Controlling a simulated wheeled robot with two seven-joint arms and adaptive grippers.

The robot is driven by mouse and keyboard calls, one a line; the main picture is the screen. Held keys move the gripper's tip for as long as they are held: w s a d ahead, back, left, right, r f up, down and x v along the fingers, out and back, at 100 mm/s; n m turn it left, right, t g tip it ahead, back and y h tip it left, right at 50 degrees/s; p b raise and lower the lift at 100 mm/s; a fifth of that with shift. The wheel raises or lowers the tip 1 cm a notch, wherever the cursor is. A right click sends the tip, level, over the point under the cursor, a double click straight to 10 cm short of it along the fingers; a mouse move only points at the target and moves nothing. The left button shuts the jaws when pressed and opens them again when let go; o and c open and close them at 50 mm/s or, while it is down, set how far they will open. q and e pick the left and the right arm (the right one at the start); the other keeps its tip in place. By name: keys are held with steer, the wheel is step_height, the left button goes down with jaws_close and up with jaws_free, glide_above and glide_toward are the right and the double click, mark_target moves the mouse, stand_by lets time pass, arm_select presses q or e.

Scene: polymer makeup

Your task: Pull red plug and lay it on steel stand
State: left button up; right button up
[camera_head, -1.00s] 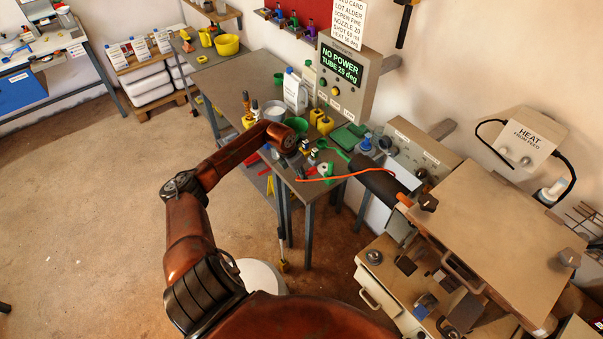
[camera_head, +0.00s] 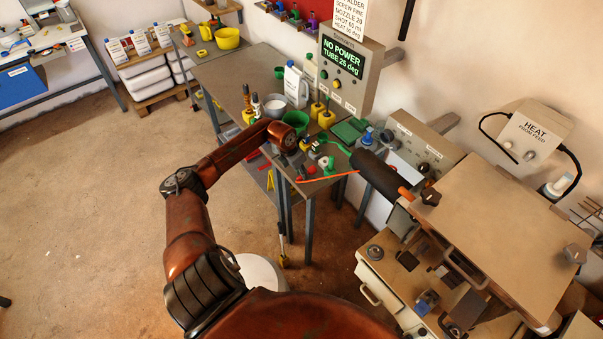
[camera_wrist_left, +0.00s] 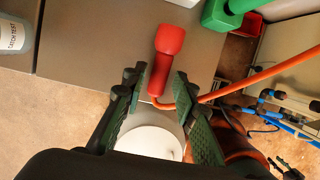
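The red plug (camera_wrist_left: 165,60) shows in the left wrist view with its wide head away from me and its narrow end toward me. An orange cable (camera_wrist_left: 250,82) leaves its near end and runs right. My left gripper (camera_wrist_left: 157,88) is open, with one finger on each side of the plug's narrow end and visible gaps. In the head view my left gripper (camera_head: 301,163) is small and partly hidden, at the near end of the workbench (camera_head: 234,82). The orange cable (camera_head: 330,177) passes beside it. I cannot make out the steel stand. My right gripper is not in view.
A green part (camera_wrist_left: 222,14) stands close right of the plug. Bottles, yellow blocks and a green bowl (camera_head: 296,119) crowd the bench behind the gripper. A black cylinder (camera_head: 380,175) and a machine with a large flat panel (camera_head: 505,230) are right. Floor is open left.

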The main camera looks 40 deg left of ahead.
arm_select(q)
steer(key=shift+o, duration=0.8)
steer(key=shift+r, duration=0.15)
steer(key=v, duration=1.1)
steer(key=shift+r, duration=0.35)
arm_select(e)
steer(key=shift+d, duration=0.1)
arm_select(q)
steer(key=shift+d, duration=0.1)
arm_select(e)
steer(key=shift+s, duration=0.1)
